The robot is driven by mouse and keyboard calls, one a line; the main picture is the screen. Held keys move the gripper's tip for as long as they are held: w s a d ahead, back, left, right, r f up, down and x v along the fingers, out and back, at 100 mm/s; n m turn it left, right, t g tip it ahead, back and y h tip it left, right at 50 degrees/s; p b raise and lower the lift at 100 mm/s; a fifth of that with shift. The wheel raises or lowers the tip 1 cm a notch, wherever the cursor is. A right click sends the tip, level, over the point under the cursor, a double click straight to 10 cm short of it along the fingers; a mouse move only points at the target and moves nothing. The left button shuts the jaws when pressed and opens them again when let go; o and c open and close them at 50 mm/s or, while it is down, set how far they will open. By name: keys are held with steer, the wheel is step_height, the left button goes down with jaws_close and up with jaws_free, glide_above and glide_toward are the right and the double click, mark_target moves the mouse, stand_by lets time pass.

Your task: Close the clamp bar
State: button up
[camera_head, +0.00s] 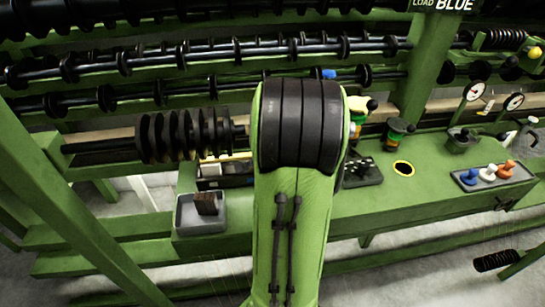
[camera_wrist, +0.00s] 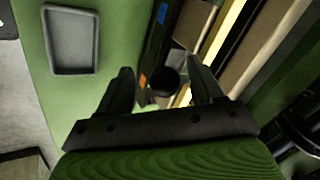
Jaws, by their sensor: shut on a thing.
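My gripper (camera_wrist: 163,80) shows in the wrist view with a dark finger on each side of a round black knob (camera_wrist: 163,83). It is shut on this knob, which looks like the end of a handle. Just beyond is a dark bar-like strip (camera_wrist: 156,45) with an orange and a blue mark. I cannot tell for sure which part is the clamp bar or how far it is swung. In the head view my own green and black arm covers the middle of the bench and hides my gripper and the knob.
A green bench (camera_head: 385,210) runs across the head view. A grey tray (camera_head: 200,226) with a brown block sits left of my arm. Spool rods (camera_head: 200,50) fill the back.

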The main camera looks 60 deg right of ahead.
steer(key=p+v, duration=0.4)
steer(key=v, duration=1.1)
steer(key=shift+a+p, duration=0.15)
steer(key=shift+p, duration=0.2)
steer(key=shift+r, duration=0.15)
steer(key=w+a+r+n+p, duration=0.3)
steer(key=w+a+r+n, duration=0.15)
steer(key=a, duration=0.35)
steer(key=s+a+r+n+y+p, duration=0.2)
steer(key=a+r+n, duration=0.2)
steer(key=a+n, duration=0.4)
steer(key=s+a+r+n+t+y+p, duration=0.1)
steer(key=s+a+r+n+p, duration=0.2)
steer(key=a+n, duration=0.6)
steer(key=a+r, duration=0.1)
steer(key=a, duration=0.1)
steer(key=shift+s+a+y+p, duration=0.35)
steer(key=shift+y, duration=0.05)
steer(key=shift+n, duration=0.25)
